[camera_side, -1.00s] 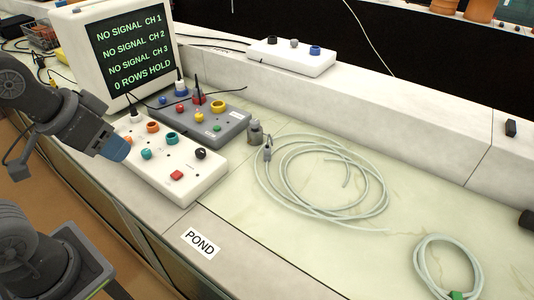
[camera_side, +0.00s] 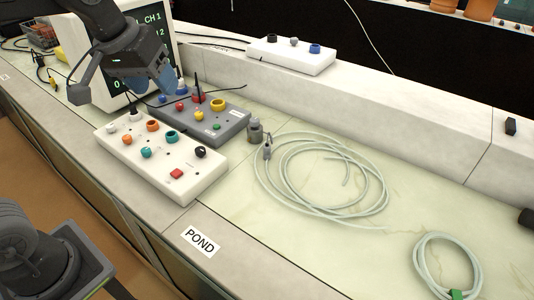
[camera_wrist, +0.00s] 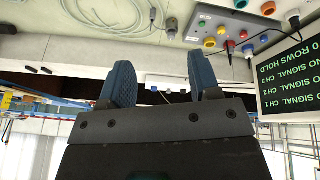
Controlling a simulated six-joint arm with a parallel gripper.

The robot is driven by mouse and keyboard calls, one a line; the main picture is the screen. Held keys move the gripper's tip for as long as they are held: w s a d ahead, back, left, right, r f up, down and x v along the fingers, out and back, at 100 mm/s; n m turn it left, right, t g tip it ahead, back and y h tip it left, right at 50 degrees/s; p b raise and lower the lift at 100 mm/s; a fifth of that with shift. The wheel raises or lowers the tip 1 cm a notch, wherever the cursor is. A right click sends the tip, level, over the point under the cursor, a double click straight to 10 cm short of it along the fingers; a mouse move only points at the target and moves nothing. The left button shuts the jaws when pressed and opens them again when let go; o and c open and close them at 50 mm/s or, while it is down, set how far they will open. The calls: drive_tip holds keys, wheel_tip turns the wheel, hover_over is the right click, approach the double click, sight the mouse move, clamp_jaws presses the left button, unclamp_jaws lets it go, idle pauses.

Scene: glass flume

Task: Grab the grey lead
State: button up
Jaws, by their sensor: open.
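A pale grey lead (camera_side: 268,152) lies in wide loose coils on the light bench top, with a grey plug at its upper left end. It also shows at the top of the wrist view (camera_wrist: 152,14). A second, smaller pale coil (camera_side: 418,262) with a green plug lies at the lower right of the side view. My gripper (camera_side: 166,80) is at the upper left, above the grey box and in front of the monitor, well apart from both coils. In the wrist view my gripper (camera_wrist: 162,80) has its two blue fingers apart with nothing between them.
A white box (camera_side: 165,175) with coloured sockets and a grey box (camera_side: 232,128) with plugs stand below my gripper. A small metal weight (camera_side: 254,132) stands beside the grey plug. A monitor (camera_side: 100,72) stands behind. Another white box (camera_side: 290,56) sits on the back ledge.

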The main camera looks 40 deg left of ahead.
drive_tip(key=w+n+g, duration=0.1)
drive_tip(key=w+n, duration=0.3)
drive_tip(key=w, duration=0.8)
drive_tip(key=n+g, duration=0.3)
drive_tip(key=n, duration=0.7)
hover_over(267, 146)
wheel_tip(267, 146, down, 23)
wheel_tip(267, 146, down, 14)
drive_tip(key=shift+c, duration=0.3)
drive_tip(key=c, duration=1)
drive_tip(key=shift+o, duration=0.2)
drive_tip(key=shift+r, duration=0.15)
